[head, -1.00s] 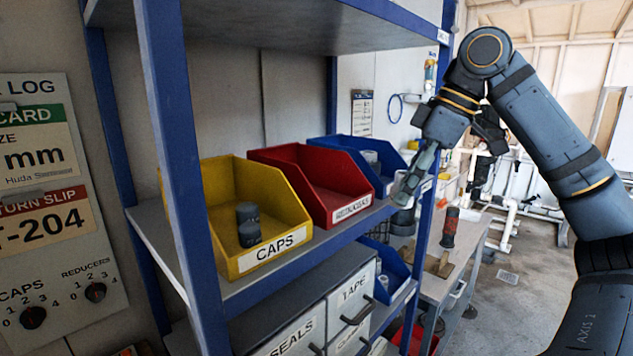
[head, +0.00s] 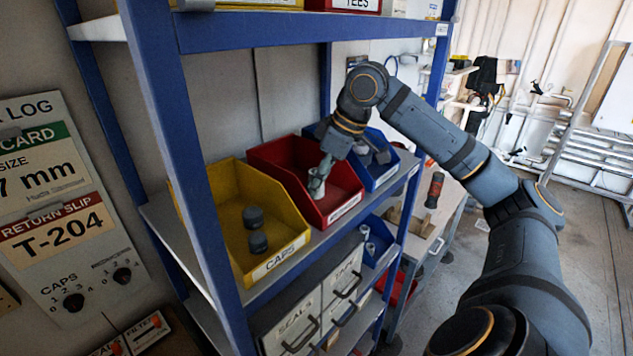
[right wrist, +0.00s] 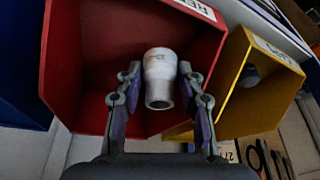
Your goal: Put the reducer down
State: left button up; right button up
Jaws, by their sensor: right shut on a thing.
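The reducer (right wrist: 160,78) is a light grey stepped pipe fitting. In the right wrist view it sits between the two fingers of my right gripper (right wrist: 160,100), which is shut on it. In the head view the reducer (head: 317,186) shows at the gripper's tip, over the red bin (head: 345,207). The bin (right wrist: 90,60) lies behind it in the right wrist view and looks otherwise empty. I cannot tell whether the reducer touches the bin floor. My left gripper is not in view.
A yellow CAPS bin (head: 277,262) with two dark caps (head: 254,218) stands to the left of the red bin. A blue bin (head: 386,177) stands to its right. The blue shelf upright (head: 185,160) is in front, with another shelf (head: 260,32) above. Drawers (head: 297,325) sit below.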

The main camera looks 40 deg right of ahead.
jog(key=shift+a+r+p, duration=0.15)
jog(key=shift+r+p, duration=0.05)
jog(key=shift+p, duration=0.3)
jog(key=f+b, duration=0.3)
jog(key=f, duration=0.1)
jog(key=shift+w+f+b, duration=0.2)
jog(key=shift+b, duration=0.2)
jog(key=shift+r, duration=0.25)
jog(key=shift+c, duration=0.5)
jog(key=shift+f, duration=0.1)
jog(key=o, duration=0.8)
jog(key=shift+o, duration=0.2)
jog(key=p+v, duration=0.3)
jog(key=v, duration=0.9)
jog(key=shift+p, duration=0.35)
